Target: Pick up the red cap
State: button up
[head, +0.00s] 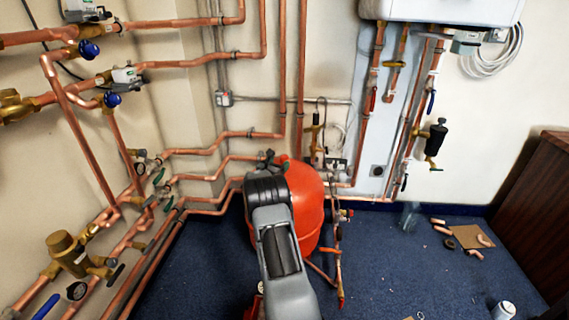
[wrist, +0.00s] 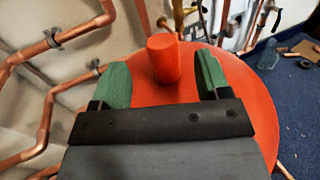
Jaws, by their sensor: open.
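The red cap (wrist: 163,56) is a short upright cylinder on top of the large red vessel (wrist: 245,85) in the wrist view. My gripper (wrist: 162,75) is open, with one green finger on each side of the cap in the picture and visible gaps to both. The cap's lower part meets the vessel top; I cannot tell how deep the fingers reach. In the head view my gripper (head: 268,162) is over the top of the vessel (head: 309,205), and my arm covers much of the vessel's front.
Copper pipes (head: 90,150) with valves line the left wall. More pipes (head: 370,95) hang below a white wall unit (head: 440,8). Pipe offcuts (head: 443,230) and a cardboard piece (head: 470,236) lie on the blue floor at right. A brown cabinet (head: 540,210) stands at the right edge.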

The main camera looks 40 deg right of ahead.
aim_at(283, 160)
jog(key=b+x, duration=0.1)
jog(key=x, duration=0.2)
jog(key=shift+d+b, duration=0.3)
jog(key=shift+x, duration=0.9)
jog(key=shift+r, duration=0.15)
jog(key=shift+c, duration=0.4)
jog(key=c, duration=0.9)
